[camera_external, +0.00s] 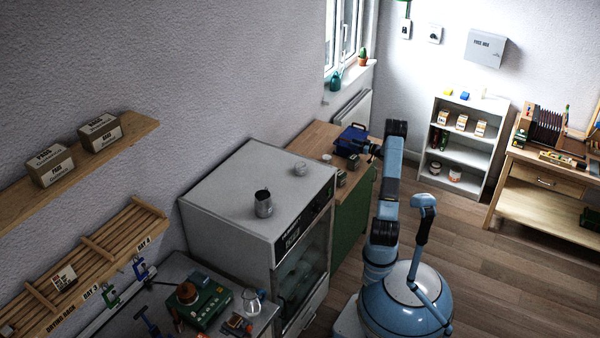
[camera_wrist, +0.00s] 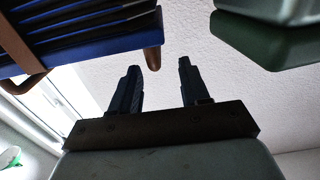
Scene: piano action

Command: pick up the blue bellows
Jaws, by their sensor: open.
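The blue bellows (camera_external: 350,138), with dark folds, sits at the far end of the wooden-topped green cabinet (camera_external: 318,136). In the wrist view the bellows (camera_wrist: 95,45) fills the upper left, with black pleats, a blue edge and brown end parts. My gripper (camera_external: 371,147) is just right of the bellows in the external view. In the wrist view my gripper (camera_wrist: 157,82) has its two dark fingers apart, with nothing between them. A brown end part of the bellows is close to the left fingertip in the picture; I cannot tell whether they touch.
Small tins (camera_external: 341,178) stand near the bellows on the cabinet. A grey-green block-like thing (camera_wrist: 268,38) hangs into the wrist view's upper right.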

